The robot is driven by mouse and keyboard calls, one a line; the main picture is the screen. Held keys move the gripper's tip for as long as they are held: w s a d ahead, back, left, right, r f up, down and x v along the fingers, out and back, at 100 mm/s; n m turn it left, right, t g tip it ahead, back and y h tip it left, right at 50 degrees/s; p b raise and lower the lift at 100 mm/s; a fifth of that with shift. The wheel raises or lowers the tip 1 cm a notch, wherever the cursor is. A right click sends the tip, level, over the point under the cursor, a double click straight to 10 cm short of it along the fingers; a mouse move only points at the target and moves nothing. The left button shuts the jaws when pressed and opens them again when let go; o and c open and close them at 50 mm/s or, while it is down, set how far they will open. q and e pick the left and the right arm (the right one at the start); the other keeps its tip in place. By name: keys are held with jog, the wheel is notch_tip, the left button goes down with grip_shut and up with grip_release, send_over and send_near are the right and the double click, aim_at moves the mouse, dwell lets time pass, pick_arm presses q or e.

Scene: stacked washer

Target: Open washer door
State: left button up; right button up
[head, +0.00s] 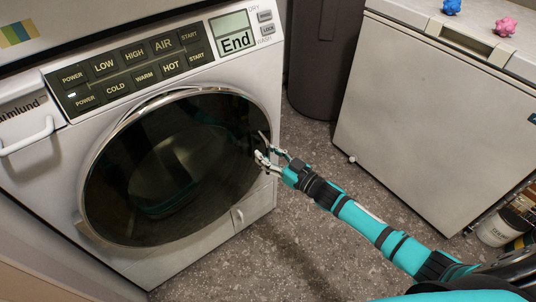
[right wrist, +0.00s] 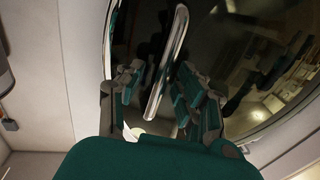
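The washer door (head: 160,165) is a big round dark glass in a chrome ring on the washer's white front. It looks closed. Its chrome bar handle (right wrist: 168,62) stands upright near the door's right edge. My right gripper (head: 266,156) is at that right edge, in front of the glass. In the right wrist view, its open fingers (right wrist: 161,88) are on either side of the handle's lower part, with gaps visible. I cannot tell whether a finger touches the handle. My left gripper is not in view.
The washer's control panel (head: 135,67) and "End" display (head: 233,35) are above the door. A white chest (head: 425,110) stands at the right, with blue and pink toys on top. A dark bin (head: 318,60) stands behind. Speckled floor (head: 270,240) is open between washer and chest.

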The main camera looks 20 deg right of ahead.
grip_shut()
dwell(0.5)
